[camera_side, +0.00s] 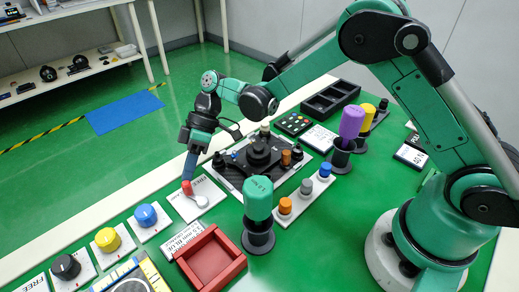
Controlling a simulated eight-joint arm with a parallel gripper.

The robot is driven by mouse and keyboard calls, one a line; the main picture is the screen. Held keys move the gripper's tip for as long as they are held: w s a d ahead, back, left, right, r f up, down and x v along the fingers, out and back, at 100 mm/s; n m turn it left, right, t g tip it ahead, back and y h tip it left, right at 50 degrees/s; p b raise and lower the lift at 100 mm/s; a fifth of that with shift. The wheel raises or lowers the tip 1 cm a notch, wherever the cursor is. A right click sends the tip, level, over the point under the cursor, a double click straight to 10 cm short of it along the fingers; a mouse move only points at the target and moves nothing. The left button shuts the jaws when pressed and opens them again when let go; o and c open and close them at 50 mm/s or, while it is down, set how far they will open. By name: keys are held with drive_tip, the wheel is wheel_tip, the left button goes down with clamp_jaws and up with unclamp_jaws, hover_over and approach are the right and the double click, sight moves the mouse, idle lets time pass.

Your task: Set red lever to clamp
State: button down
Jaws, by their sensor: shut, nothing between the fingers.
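The red lever (187,187) stands on a white labelled plate (212,208) at the left-middle of the green table. A pale curved part lies on the plate beside it. My gripper (188,178) points down with its fingers shut and empty. The fingertips are right at the red lever's top, touching it or very close; I cannot tell which. The label on the plate is too small to read, and the fingers hide part of the lever.
A black fixture (262,157) stands right of the plate. A teal-topped tool (258,199), a red tray (212,258) and orange, grey and blue knobs (305,187) are nearby. Yellow (108,239) and blue (146,215) knobs lie to the left. A purple-topped tool (351,122) stands farther right.

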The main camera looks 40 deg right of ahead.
drive_tip(key=shift+a, duration=0.35)
drive_tip(key=shift+d, duration=0.1)
drive_tip(key=shift+s+d, duration=0.3)
drive_tip(key=shift+s, duration=0.5)
drive_tip(key=v, duration=0.6)
drive_tip(key=w+v, duration=0.1)
drive_tip(key=v, duration=0.3)
